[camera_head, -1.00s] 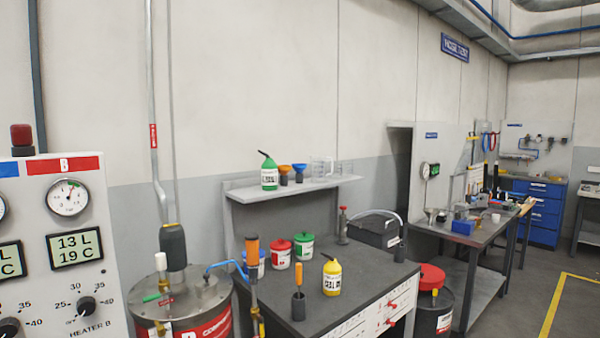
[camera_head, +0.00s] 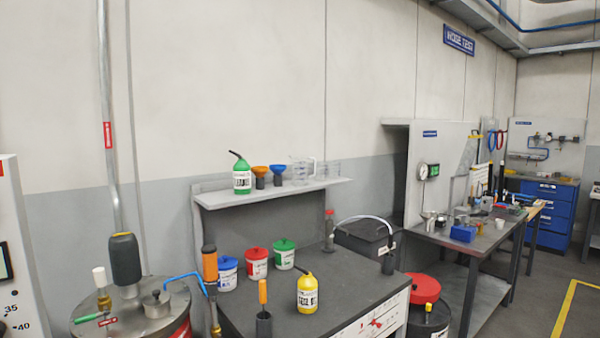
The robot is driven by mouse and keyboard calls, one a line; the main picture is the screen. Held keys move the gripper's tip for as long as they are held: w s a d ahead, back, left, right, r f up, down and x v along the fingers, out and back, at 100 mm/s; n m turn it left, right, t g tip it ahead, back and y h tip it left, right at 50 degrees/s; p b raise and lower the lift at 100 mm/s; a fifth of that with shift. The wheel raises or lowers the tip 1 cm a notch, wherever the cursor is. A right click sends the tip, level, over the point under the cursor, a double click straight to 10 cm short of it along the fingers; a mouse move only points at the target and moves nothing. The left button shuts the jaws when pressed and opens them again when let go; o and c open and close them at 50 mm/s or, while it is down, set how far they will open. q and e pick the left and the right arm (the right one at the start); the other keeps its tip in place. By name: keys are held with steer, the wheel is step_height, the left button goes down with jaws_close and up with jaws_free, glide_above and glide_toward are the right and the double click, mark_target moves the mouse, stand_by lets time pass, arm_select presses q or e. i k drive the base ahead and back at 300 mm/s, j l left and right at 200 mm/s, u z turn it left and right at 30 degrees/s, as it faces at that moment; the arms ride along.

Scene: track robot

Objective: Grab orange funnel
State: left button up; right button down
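The orange funnel (camera_head: 260,171) stands on the grey wall shelf (camera_head: 215,201) above the dark workbench. It sits in a dark holder, between a green bottle (camera_head: 242,178) on its left and a blue funnel (camera_head: 278,169) on its right. Neither of my grippers shows in the head view, so I cannot see whether they are open or shut.
Clear measuring jugs (camera_head: 301,172) stand right of the funnels. On the workbench (camera_head: 345,285) below are a yellow bottle (camera_head: 307,294), blue, red and green lidded tubs, and an orange-handled tool (camera_head: 210,268). A metal drum (camera_head: 150,322) stands at the left.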

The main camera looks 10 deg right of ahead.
mark_target(260, 171)
steer(key=i+l+z, duration=0.1)
steer(key=l, duration=0.25)
steer(key=i+l+z, duration=0.1)
steer(key=i+l, duration=0.15)
steer(key=i+l+z, duration=0.1)
steer(key=l, duration=0.3)
steer(key=i+l, duration=0.4)
steer(key=i+l+z, duration=0.1)
steer(key=i+l, duration=0.25)
steer(key=l, duration=0.25)
